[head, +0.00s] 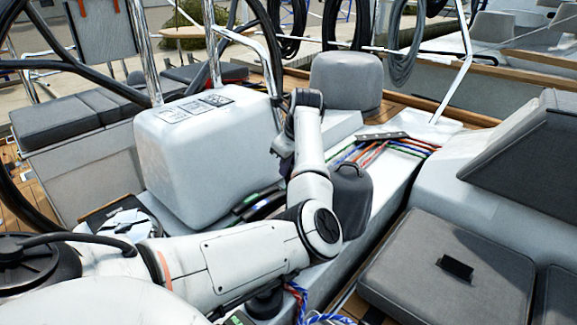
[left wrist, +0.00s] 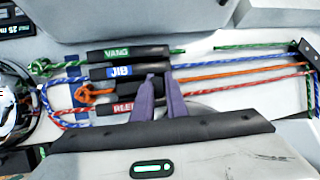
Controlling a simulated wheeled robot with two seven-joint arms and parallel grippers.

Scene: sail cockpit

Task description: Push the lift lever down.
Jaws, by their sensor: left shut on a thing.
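In the left wrist view a bank of dark clutch levers lies across, marked VANG (left wrist: 128,54), JIB (left wrist: 125,72) and one partly covered, seemingly REEF (left wrist: 119,108). Between JIB and the lowest one is the dark lever on the orange rope, the lift lever (left wrist: 118,88); its label is hidden by my fingers. My left gripper (left wrist: 160,80) has its two purple fingers close together over that row, shut on the lever. In the head view my left arm reaches over the cockpit side, and its fingertips are hidden. My right gripper is not in view.
Green, blue, orange and red ropes (head: 372,152) run from the levers to a dark plate. A grey cushion (head: 448,275) lies at lower right.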

